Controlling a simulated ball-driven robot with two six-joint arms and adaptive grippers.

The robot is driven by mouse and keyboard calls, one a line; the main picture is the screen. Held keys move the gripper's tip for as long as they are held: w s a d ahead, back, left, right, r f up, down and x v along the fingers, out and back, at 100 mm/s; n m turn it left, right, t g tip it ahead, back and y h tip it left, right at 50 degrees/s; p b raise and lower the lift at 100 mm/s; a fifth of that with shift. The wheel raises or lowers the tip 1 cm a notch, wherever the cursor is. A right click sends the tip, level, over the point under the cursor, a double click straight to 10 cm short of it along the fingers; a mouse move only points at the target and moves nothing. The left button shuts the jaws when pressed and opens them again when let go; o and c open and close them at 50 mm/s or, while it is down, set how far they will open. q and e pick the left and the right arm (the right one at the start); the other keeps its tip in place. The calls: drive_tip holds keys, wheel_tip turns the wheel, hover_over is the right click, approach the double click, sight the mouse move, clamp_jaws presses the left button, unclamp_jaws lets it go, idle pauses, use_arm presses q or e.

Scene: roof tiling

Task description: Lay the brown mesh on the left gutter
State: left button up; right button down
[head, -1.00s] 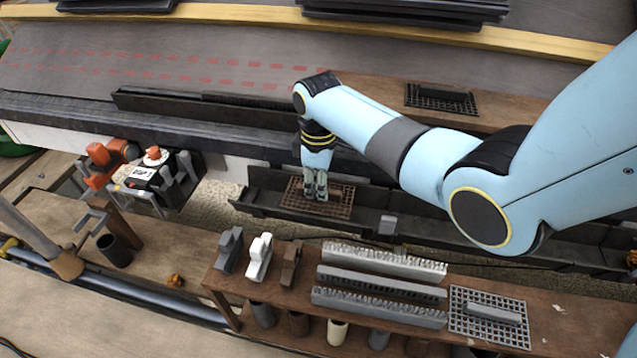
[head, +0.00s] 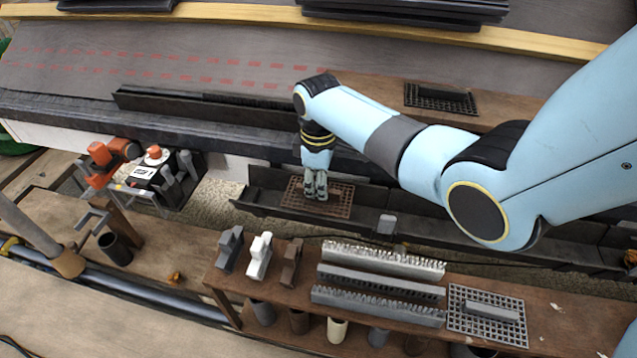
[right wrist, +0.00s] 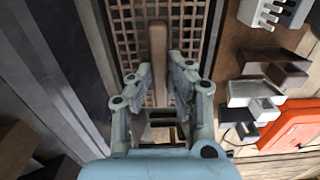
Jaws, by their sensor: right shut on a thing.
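The brown mesh (head: 340,202) is a rectangular grid with a raised bar along its middle. My right gripper (head: 316,190) is shut on that bar, pointing down. In the right wrist view the brown mesh (right wrist: 190,30) and its bar show beyond the gripper (right wrist: 160,85), with a finger on each side of the bar. The mesh lies over the left part of the long dark gutter (head: 265,205), near its left end, lined up with it. I cannot tell whether it rests fully on the rims. My left gripper is not in view.
A grey bracket (head: 387,225) sits on the gutter right of the mesh. The wooden shelf in front holds a grey mesh (head: 460,325), comb strips (head: 380,285) and small blocks (head: 260,257). A black mesh (head: 440,98) lies behind my right arm. An orange-and-black machine (head: 150,180) stands left.

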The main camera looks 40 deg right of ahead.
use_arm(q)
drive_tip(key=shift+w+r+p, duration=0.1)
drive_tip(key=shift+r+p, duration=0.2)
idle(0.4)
use_arm(e)
drive_tip(key=c, duration=0.8)
unclamp_jaws()
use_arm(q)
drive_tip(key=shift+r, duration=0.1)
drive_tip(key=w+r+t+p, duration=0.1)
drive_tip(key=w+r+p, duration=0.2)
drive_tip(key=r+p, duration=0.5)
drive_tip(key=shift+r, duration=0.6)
use_arm(e)
wheel_tip(320, 180, up, 9)
drive_tip(key=shift+f, duration=0.1)
drive_tip(key=shift+s, duration=0.1)
